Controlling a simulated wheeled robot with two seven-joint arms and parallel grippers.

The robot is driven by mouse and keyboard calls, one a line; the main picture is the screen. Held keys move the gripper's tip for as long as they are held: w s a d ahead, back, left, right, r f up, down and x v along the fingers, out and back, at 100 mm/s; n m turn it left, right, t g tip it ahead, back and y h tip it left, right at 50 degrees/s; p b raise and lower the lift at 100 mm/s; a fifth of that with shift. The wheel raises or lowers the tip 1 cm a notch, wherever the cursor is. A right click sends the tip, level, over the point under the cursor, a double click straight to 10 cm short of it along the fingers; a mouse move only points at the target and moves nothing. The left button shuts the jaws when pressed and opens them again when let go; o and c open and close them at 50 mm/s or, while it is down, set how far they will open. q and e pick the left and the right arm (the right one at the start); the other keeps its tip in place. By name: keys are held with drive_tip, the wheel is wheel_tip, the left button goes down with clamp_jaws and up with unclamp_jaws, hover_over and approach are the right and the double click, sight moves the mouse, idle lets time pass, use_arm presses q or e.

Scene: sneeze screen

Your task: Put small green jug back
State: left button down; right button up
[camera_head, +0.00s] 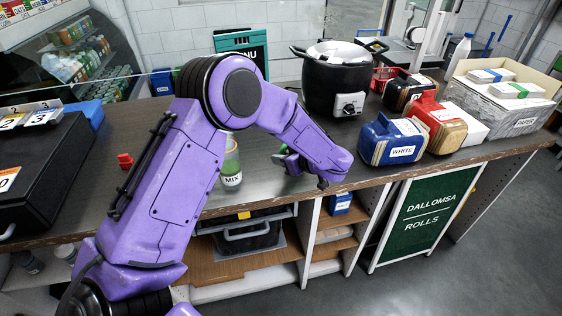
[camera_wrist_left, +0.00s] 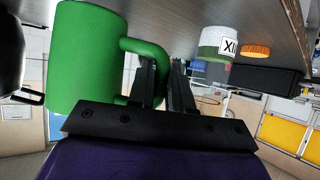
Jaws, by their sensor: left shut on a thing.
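The small green jug (camera_wrist_left: 85,55) fills the upper left of the left wrist view, which is turned with the counter along its top. Its handle (camera_wrist_left: 146,46) points to my left gripper (camera_wrist_left: 165,75), whose two dark fingers are shut on it. In the head view my left gripper (camera_head: 290,163) is low over the counter (camera_head: 260,198), near its front edge. Only a small green part of the jug (camera_head: 281,149) shows there, behind my purple arm. I cannot tell whether the jug touches the counter. My right gripper is not in view.
A jar labelled MIX (camera_head: 231,178) stands left of my gripper. A black pot (camera_head: 335,85) stands behind. A black case (camera_head: 45,170) is at left.

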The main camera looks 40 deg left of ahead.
use_arm(q)
drive_tip(key=f+p, duration=0.1)
drive_tip(key=a+f+p, duration=0.1)
drive_tip(key=f, duration=0.1)
drive_tip(key=shift+w+f, duration=0.15)
drive_tip(key=shift+w, duration=0.05)
drive_tip(key=shift+f, duration=0.35)
drive_tip(key=shift+d+f, duration=0.1)
drive_tip(key=c, duration=1)
unclamp_jaws()
drive_tip(key=shift+c, duration=0.2)
drive_tip(key=b+v, duration=0.3)
drive_tip(key=v, duration=0.9)
